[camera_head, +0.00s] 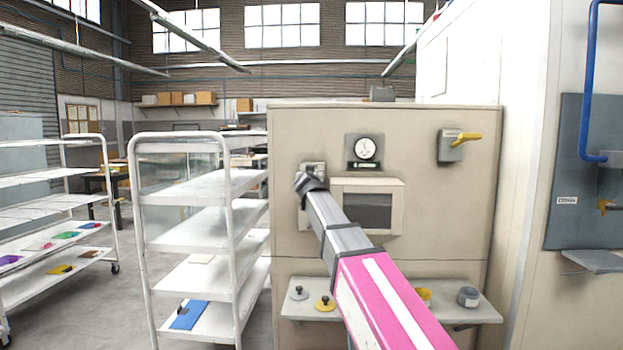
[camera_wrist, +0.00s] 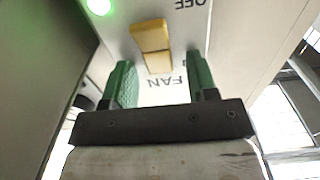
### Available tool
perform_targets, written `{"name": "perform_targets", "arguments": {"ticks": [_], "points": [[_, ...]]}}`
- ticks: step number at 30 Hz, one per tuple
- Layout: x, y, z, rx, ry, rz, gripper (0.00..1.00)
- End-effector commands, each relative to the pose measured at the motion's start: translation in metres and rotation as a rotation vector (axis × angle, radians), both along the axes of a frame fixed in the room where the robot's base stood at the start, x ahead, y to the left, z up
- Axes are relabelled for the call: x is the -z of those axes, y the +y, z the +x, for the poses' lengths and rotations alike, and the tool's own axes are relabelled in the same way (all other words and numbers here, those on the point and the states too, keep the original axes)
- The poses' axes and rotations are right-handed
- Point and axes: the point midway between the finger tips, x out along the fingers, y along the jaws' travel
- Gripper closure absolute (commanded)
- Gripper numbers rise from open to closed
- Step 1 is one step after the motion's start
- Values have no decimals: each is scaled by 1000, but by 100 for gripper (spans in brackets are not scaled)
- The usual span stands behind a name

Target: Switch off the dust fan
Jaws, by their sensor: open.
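The fan switch is a yellow rocker (camera_wrist: 152,46) on a pale plate marked FAN (camera_wrist: 166,81) and OFF (camera_wrist: 190,4), upside down in the wrist view. A green lamp (camera_wrist: 98,6) glows beside it. My gripper (camera_wrist: 160,66) is open, its two green fingers on either side of the rocker's near end and the FAN lettering. Nothing is between the fingers except the view of the plate; I cannot tell whether they touch it. In the head view my gripper (camera_head: 307,184) is at the small switch box (camera_head: 314,167) on the beige cabinet, largely covering it.
The beige cabinet (camera_head: 420,228) also carries a dial gauge (camera_head: 365,149), a dark window (camera_head: 368,211) and a yellow-handled lever (camera_head: 464,139). A shelf (camera_head: 470,310) with small pots and knobs juts out below. A white rack (camera_head: 205,220) stands close on the left.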

Motion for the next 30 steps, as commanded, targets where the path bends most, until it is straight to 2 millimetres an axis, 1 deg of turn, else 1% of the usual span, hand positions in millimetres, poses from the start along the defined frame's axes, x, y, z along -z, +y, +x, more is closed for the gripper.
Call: {"name": "perform_targets", "arguments": {"ticks": [3, 4, 5, 6, 8, 17, 30], "points": [[0, 0, -1, 0, 0, 0, 47], [0, 0, -1, 0, 0, 0, 53], [0, 0, -1, 0, 0, 0, 63], [0, 0, -1, 0, 0, 0, 76], [0, 0, -1, 0, 0, 0, 96], [1, -1, -1, 6, -23, -1, 96], [4, -3, -3, 13, -161, -6, 96]]}}
